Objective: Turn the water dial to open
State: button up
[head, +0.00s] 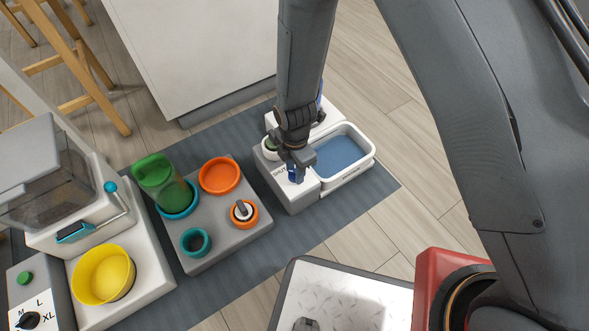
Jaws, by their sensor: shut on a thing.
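The water unit (298,198) is a white and grey block with a white-rimmed tray (340,161) of blue water at its right. A small blue dial (294,175) sits on its top near the front, mostly covered by my gripper. Dark lettering, which seems to read SHUT, is printed left of the dial. My gripper (296,170) points down over the unit and is shut on the blue dial. The dial's exact angle is hidden by the fingers.
A grey block (232,225) left of the unit holds green, orange and teal cups and a knob. Further left stand a feeder (95,215), a yellow bowl (103,274) and a size selector (33,315). A white cabinet (205,55) stands behind.

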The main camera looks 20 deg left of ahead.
jog(key=m+p, duration=0.3)
jog(key=p, duration=0.1)
jog(key=shift+s+r+m+p, duration=0.1)
jog(key=shift+r+m+p, duration=0.05)
jog(key=shift+m+p, duration=0.2)
jog(key=m+p, duration=0.4)
jog(key=shift+m, duration=0.25)
jog(key=m+p, duration=0.4)
jog(key=m, duration=0.1)
jog(key=shift+w+m+p, duration=0.2)
jog(key=shift+m+p, duration=0.95)
jog(key=shift+m, duration=1.15)
jog(key=o, duration=1)
jog(key=shift+o, duration=0.2)
